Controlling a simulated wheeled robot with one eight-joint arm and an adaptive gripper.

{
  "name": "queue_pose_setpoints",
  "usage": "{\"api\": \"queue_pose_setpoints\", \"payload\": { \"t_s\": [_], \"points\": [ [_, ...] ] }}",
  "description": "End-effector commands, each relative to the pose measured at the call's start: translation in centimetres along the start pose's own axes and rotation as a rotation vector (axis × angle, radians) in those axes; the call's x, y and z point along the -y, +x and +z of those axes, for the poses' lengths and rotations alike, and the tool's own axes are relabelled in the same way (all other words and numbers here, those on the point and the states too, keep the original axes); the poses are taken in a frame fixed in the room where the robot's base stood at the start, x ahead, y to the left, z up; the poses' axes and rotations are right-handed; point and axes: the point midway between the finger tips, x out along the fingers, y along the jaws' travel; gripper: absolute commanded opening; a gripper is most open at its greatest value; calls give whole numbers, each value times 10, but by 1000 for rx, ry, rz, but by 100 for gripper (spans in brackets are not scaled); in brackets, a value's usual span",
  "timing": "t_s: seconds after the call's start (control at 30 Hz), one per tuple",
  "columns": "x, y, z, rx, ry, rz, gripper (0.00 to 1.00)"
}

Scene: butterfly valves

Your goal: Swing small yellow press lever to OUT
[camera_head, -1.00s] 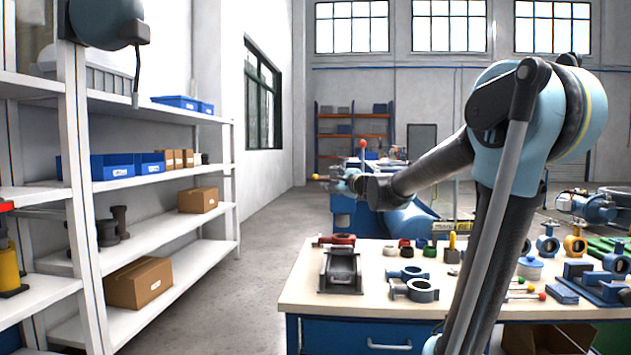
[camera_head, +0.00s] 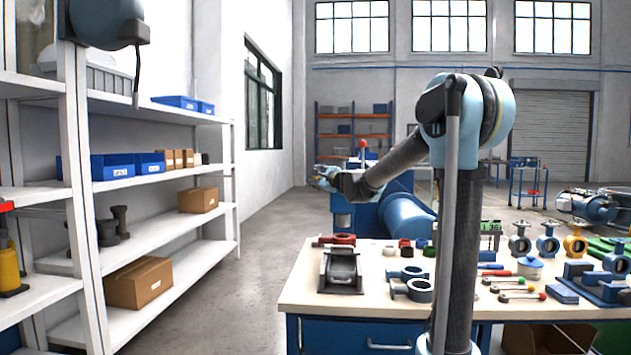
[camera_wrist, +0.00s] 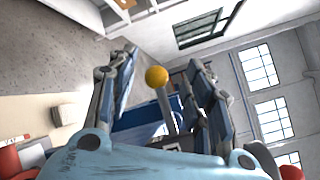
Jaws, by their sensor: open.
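The small yellow press lever shows in the wrist view as a yellow ball knob (camera_wrist: 157,76) on a short grey rod. The knob stands between the two spread fingers of my gripper (camera_wrist: 162,58), with gaps visible on both sides. My gripper is open and not closed on it. In the head view my gripper (camera_head: 324,174) is at the left end of the blue press (camera_head: 405,214), beyond the workbench, and the yellow knob cannot be made out there. No OUT mark is readable.
A red ball knob (camera_head: 363,143) stands upright above the press. The workbench (camera_head: 310,290) in front carries valve parts, a grey stand (camera_head: 342,272) and several small levers. White shelving (camera_head: 225,210) runs along the left, with bare floor between it and the bench.

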Motion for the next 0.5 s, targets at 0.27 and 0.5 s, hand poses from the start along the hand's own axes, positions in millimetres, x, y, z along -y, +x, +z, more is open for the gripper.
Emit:
{"api": "queue_pose_setpoints", "payload": {
  "t_s": [0.27,0.5],
  "points": [
    [0,11,0,0,0,0,46],
    [0,11,0,0,0,0,42]
  ]
}}
